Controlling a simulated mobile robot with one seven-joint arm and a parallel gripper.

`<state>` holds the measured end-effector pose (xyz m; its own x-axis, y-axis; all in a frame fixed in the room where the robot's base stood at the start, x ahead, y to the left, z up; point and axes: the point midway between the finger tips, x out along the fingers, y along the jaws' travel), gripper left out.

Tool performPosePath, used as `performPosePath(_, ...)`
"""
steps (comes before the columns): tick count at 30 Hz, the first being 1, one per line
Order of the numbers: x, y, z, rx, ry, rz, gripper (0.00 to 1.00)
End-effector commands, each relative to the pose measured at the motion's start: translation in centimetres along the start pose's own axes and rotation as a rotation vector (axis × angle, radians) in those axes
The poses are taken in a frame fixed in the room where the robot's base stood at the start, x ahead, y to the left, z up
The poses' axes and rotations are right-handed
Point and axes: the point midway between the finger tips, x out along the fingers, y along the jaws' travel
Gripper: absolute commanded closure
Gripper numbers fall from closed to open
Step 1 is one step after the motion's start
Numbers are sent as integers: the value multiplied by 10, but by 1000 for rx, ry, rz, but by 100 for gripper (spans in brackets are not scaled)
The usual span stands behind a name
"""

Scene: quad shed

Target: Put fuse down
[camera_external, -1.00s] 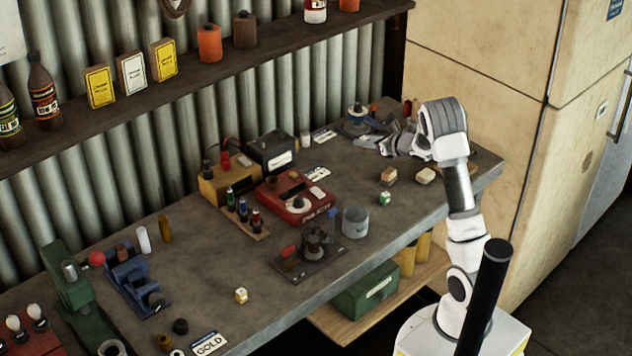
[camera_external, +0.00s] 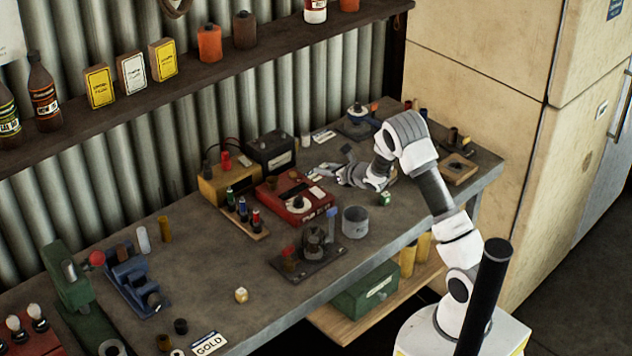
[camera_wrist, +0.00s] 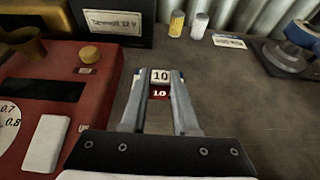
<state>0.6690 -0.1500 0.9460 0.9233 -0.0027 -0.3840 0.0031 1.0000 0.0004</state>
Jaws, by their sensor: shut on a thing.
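My gripper (camera_external: 318,172) reaches left over the bench, just right of the red meter box (camera_external: 292,197). In the wrist view my gripper (camera_wrist: 159,85) is shut on a small fuse (camera_wrist: 160,77), a block with a pale top and a red front, both marked 10. The fuse is between the fingertips, with bare bench top around it in that view. I cannot tell whether it touches the bench. In the external view the fuse is too small to make out.
The red meter (camera_wrist: 60,95) is close on the left. A black battery (camera_wrist: 113,22) stands behind, with two small cylinders (camera_wrist: 199,26) and a card (camera_wrist: 229,41) farther right. A blue-topped device (camera_wrist: 298,38) is at far right. Bench (camera_wrist: 235,90) right of the gripper is clear.

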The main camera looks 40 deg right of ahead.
Motion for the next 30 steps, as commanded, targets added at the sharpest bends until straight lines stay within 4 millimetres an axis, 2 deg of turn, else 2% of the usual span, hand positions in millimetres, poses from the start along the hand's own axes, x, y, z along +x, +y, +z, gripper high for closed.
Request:
performPosePath(3,4,0,-9,1,-1,0,100)
performPosePath(27,8,0,-18,0,-1,0,100)
performPosePath(28,7,0,-17,0,-1,0,66)
performPosePath(30,7,0,-17,0,-1,0,53)
